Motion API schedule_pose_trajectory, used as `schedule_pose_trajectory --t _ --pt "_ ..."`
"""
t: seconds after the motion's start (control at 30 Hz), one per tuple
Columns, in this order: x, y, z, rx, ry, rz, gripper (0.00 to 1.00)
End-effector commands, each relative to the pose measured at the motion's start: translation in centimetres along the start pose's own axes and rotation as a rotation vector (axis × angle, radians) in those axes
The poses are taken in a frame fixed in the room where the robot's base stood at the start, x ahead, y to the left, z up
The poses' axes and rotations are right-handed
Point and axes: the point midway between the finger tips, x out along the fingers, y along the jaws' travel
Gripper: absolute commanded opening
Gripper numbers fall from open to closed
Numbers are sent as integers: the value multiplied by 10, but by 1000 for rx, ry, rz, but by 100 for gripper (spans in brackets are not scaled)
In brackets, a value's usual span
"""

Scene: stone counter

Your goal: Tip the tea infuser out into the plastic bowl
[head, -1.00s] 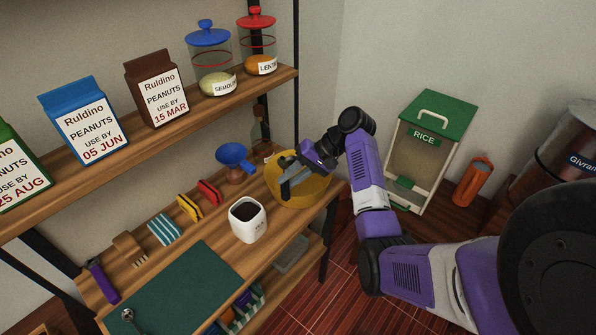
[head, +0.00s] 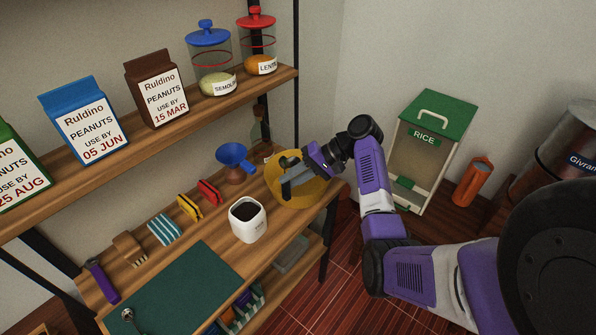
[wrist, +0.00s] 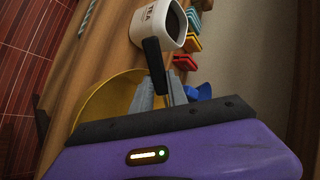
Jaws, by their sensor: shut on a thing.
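The yellow see-through plastic bowl (head: 314,191) stands at the right end of the wooden counter; its rim also shows in the wrist view (wrist: 92,103). My gripper (head: 287,187) is over the bowl, with its fingers at the bowl's left side. In the wrist view my gripper (wrist: 160,92) is shut on a dark bar (wrist: 152,58), which looks like the handle of the tea infuser. The infuser's basket end is hidden, so I cannot tell its tilt or whether anything falls from it. The white TEA canister (head: 247,224), with dark contents, stands upright left of the bowl.
Red, yellow and striped items lie along the back. A green mat (head: 170,290) with a small metal item (head: 128,315) is at front left. The upper shelf (head: 190,105) holds cartons and jars.

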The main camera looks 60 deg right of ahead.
Motion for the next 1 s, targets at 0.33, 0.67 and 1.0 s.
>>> schedule_pose_trajectory --t 0.33,0.67,1.0 --pt "-2 0 0 1 1 -48 0" --pt "-2 1 0 0 1 -92 0" --pt "-3 2 0 0 1 -138 0"
